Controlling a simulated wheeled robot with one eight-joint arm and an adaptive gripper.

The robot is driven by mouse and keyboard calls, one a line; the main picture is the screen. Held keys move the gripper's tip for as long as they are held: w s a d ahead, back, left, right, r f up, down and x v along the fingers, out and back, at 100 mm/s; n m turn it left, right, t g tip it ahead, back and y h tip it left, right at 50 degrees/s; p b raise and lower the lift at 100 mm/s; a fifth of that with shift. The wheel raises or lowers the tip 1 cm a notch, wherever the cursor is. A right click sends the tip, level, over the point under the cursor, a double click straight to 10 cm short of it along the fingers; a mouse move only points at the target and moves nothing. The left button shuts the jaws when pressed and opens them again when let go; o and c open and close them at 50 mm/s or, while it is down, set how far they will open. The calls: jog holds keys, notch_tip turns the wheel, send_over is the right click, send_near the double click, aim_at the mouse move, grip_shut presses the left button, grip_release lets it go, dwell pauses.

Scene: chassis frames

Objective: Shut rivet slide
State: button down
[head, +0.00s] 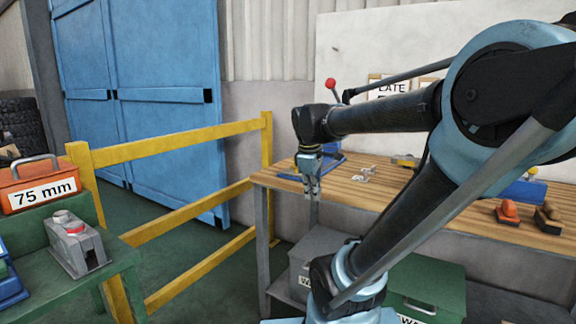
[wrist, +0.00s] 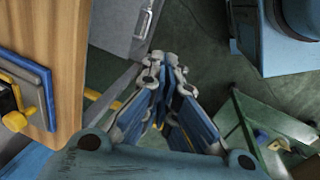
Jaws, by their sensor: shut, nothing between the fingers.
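My gripper (head: 312,192) hangs fingers down at the left end of the wooden workbench (head: 440,207). In the wrist view its fingertips (wrist: 165,62) meet and hold nothing. A blue plate with a yellow knob (wrist: 14,121) shows at the left edge of the wrist view, on the bench top and apart from my fingers. In the head view a blue base (head: 331,160) stands behind my gripper and is partly hidden by it. I cannot tell for certain which thing is the rivet slide, nor whether it is open.
Small metal parts (head: 366,172) and orange and brown handled tools (head: 508,210) lie on the bench. A yellow railing (head: 180,140) runs left of it. A green table (head: 112,250) at left bears a grey device (head: 75,245) and an orange "75 mm" box (head: 38,187).

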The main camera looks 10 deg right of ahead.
jog(key=w+a+r+n+h, duration=0.1)
jog(key=w+a+r+n, duration=0.5)
jog(key=w, duration=0.3)
jog(key=w+a+r+n+h, duration=0.1)
jog(key=w+a+r+n, duration=0.45)
jog(key=w+n, duration=0.4)
jog(key=shift+m+t, duration=0.3)
jog(key=shift+m, duration=0.05)
jog(key=w+d+f, duration=0.1)
jog(key=f, duration=0.2)
jog(key=w+d+f, duration=0.3)
jog(key=d+f, duration=0.1)
jog(key=f, duration=0.1)
jog(key=shift+w+d+f, duration=0.15)
jog(key=shift+w+f, duration=0.05)
jog(key=shift+f, duration=0.1)
jog(key=shift+w+d, duration=0.4)
jog(key=shift+d, duration=0.05)
